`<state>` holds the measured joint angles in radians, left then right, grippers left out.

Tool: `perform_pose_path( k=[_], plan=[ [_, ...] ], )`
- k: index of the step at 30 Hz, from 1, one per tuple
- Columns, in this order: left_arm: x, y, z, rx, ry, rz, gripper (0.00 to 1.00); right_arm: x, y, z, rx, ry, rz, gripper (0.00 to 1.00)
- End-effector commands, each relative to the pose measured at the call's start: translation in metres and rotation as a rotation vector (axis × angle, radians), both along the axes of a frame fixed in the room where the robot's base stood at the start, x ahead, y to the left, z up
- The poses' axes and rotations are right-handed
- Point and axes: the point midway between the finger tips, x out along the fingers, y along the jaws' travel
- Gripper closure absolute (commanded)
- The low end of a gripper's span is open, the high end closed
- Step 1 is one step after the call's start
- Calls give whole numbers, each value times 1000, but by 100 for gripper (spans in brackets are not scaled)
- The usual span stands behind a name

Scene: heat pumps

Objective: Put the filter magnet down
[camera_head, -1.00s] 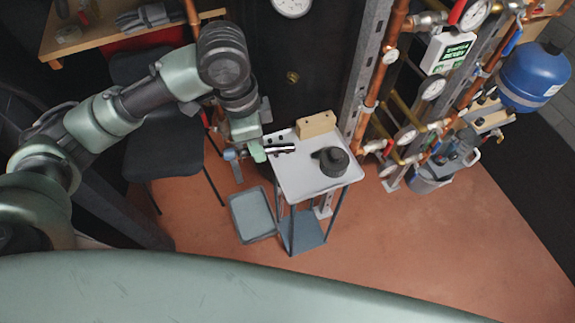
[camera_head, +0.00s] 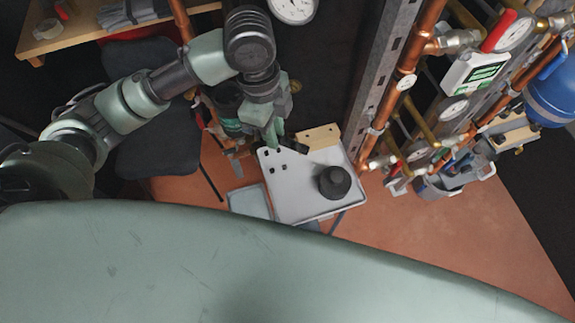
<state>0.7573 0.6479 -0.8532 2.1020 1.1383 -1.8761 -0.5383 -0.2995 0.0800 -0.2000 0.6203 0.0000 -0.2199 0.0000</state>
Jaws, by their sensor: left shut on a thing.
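My left gripper (camera_head: 275,142) points down over the back left edge of a white-topped trolley (camera_head: 295,207). It is shut on a small dark thing (camera_head: 294,146), which I take to be the filter magnet; the fingers hide part of it. The dark thing sticks out to the right, close to the trolley top near the wooden block; I cannot tell whether it touches the top. A black round part (camera_head: 334,181) stands on the right side of the trolley top. My right gripper is out of view.
A wooden block (camera_head: 320,136) stands at the trolley's back edge. Several small black pieces or marks (camera_head: 272,170) are on its left part. The front middle of the top is clear. Copper pipes (camera_head: 395,90) and gauges rise to the right, and a dark chair (camera_head: 155,145) stands left.

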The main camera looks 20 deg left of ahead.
Motion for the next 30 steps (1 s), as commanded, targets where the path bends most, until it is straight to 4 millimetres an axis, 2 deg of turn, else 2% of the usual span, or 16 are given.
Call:
perform_pose_path(
  k=[5, 16, 19, 26, 30],
  plan=[
    [-3, 1, -33, 4, 9, 2, 100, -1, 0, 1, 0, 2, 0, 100],
    [-2, 1, -128, 2, 6, 2, 100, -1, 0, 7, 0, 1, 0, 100],
    [-2, 1, -145, 1, 3, 2, 100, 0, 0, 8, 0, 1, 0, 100],
    [-2, 0, -166, 1, 4, 1, 100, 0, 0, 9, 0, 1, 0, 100],
    [-2, 0, -188, 1, 4, 2, 100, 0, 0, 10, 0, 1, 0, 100]
  ],
)
